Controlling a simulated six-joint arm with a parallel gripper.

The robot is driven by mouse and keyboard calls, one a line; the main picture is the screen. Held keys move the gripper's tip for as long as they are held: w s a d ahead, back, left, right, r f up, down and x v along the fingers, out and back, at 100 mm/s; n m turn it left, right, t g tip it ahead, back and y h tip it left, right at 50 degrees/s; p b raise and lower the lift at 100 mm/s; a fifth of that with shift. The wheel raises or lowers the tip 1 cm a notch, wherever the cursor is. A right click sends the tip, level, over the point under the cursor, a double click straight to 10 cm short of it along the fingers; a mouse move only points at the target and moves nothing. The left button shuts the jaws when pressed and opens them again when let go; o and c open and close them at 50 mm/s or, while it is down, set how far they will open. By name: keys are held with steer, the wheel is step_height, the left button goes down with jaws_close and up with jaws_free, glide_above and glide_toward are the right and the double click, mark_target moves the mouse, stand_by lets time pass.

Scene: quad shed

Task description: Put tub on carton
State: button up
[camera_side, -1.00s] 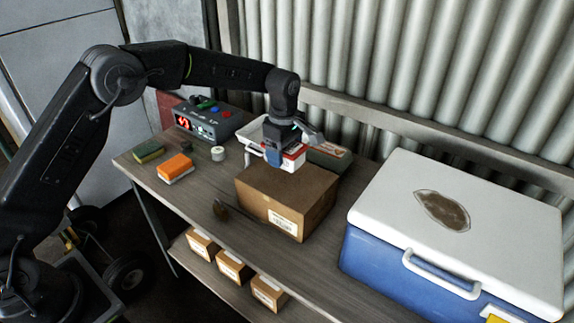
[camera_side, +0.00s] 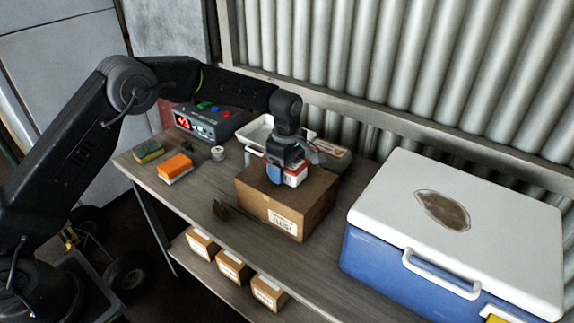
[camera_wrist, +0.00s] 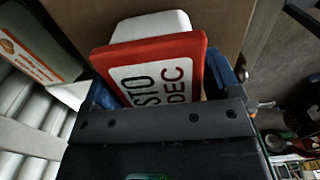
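The tub (camera_side: 296,178) is white with a red lid and shows at the top of the brown carton (camera_side: 262,190), over its back half. In the wrist view the tub's red lid (camera_wrist: 190,50) and printed label face me, with the brown carton (camera_wrist: 232,14) behind. My gripper (camera_side: 287,172) is shut on the tub, with blue fingers (camera_wrist: 160,88) on both sides of it. The gripper hides part of the tub, and I cannot tell whether its base touches the carton. The carton stands closed on the bench.
A blue cooler with a white lid (camera_side: 450,215) fills the right. An orange block (camera_side: 175,168), tape roll (camera_side: 217,153) and grey display box (camera_side: 212,122) lie left.

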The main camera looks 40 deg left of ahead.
steer(key=shift+o, duration=0.9)
step_height(320, 180, up, 13)
steer(key=s+a+r+m+t, duration=0.2)
steer(key=s+r+m, duration=0.3)
steer(key=s+r, duration=0.3)
steer(key=s+a+r+m+t, duration=0.15)
steer(key=s+m, duration=0.25)
steer(key=s, duration=0.4)
steer(key=s+a+r+m+t, duration=0.15)
steer(key=s+m, duration=0.25)
steer(key=s, duration=0.5)
steer(key=s+a+f+m, duration=0.1)
steer(key=s+f+m, duration=0.3)
steer(key=s, duration=0.5)
steer(key=shift+s+f+m+t, duration=0.15)
steer(key=shift+s+m+t, duration=0.2)
steer(key=shift+m, duration=0.15)
